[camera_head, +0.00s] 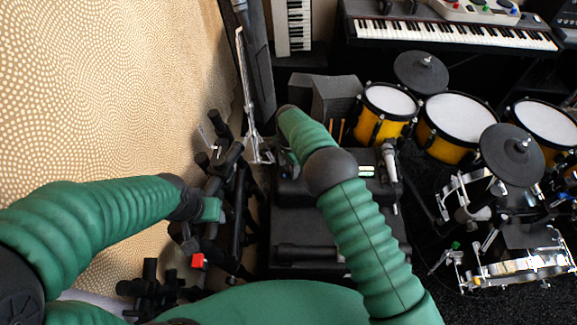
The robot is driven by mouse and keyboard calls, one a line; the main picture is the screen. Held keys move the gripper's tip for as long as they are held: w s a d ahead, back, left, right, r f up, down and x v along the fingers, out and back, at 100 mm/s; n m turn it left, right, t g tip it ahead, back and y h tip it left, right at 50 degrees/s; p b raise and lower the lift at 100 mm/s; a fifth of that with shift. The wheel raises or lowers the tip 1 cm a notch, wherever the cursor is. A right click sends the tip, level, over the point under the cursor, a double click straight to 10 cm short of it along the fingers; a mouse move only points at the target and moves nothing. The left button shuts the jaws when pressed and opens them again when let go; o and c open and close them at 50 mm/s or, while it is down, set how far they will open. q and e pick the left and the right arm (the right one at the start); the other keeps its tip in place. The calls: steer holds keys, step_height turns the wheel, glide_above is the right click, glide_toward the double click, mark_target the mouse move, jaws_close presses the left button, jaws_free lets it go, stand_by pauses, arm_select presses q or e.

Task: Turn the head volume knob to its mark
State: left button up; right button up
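The black amplifier head (295,190) appears to be the dark box at the centre, on top of a larger black cabinet (295,228). My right forearm crosses in front of it and hides part of its panel. The volume knob and its mark cannot be made out. My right gripper (287,158) is at the head's upper left edge, mostly hidden behind my own arm; its fingers and any contact are unclear. My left gripper (212,210) is left of the cabinet, in front of black stands; its fingers are too small to read.
A microphone (389,158) stands at the head's right side. Yellow drums (456,118) and cymbal pads (512,153) fill the right. Black stands (235,190) crowd the left, beside the patterned wall (110,90). A keyboard (455,33) is at the back.

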mark_target(289, 168)
steer(key=shift+d, duration=0.15)
steer(key=shift+r, duration=0.45)
step_height(289, 168, up, 16)
steer(key=p, duration=0.3)
steer(key=s+d+r+n, duration=0.2)
steer(key=s+d+r, duration=0.1)
steer(key=d, duration=0.5)
steer(key=s+d+n+t, duration=0.1)
steer(key=s+d+n, duration=0.4)
steer(key=s, duration=0.6)
steer(key=s+d+n+t, duration=0.2)
steer(key=s+d+n, duration=0.2)
steer(key=s+d, duration=0.55)
step_height(289, 168, up, 13)
steer(key=s+a+p, duration=0.1)
steer(key=a+p, duration=0.1)
steer(key=p, duration=1)
steer(key=shift+s+a, duration=0.35)
steer(key=shift+a, duration=0.05)
